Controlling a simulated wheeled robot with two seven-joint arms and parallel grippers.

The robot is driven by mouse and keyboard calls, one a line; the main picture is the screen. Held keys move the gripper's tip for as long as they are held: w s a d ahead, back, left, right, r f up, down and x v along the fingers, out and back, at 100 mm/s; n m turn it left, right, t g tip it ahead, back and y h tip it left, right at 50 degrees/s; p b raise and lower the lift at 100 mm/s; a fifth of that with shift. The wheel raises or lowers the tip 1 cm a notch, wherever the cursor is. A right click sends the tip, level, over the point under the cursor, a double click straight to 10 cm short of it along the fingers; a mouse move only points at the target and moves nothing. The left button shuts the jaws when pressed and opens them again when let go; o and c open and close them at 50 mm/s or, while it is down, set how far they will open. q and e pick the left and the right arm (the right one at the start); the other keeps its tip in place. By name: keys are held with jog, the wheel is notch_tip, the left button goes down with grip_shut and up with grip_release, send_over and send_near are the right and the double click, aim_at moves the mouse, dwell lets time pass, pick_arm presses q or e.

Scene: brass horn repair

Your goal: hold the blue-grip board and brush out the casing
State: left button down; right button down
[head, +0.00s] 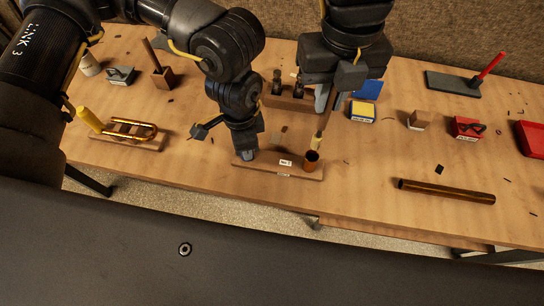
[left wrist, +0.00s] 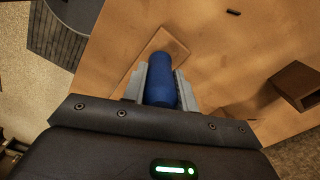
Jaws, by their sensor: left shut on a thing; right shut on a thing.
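The board (head: 270,170) lies flat near the table's front edge, with a small white label. The casing (head: 311,161), a short copper-coloured tube, stands upright at its right end. My left gripper (head: 247,154) is shut at the board's left end. In the left wrist view the blue grip (left wrist: 160,82) sits between its fingers; the head view hides it. My right gripper (head: 328,100) is shut on the brush, whose dark handle leads down to a cream head (head: 317,142). That head is just above the casing's mouth; whether it touches the rim I cannot tell.
A wooden rack (head: 290,102) stands behind the board. A blue and yellow block (head: 362,111) is right of the right gripper. A long brass tube (head: 446,192) lies at front right. A board with brass tubing and a yellow grip (head: 128,132) lies left. Small dark scraps dot the table.

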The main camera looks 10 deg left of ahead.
jog(key=shift+r, duration=0.8)
pick_arm(q)
jog(key=c, duration=1)
grip_release()
jog(key=shift+r, duration=0.15)
notch_tip(320, 180, up, 12)
jog(key=shift+f, duration=0.1)
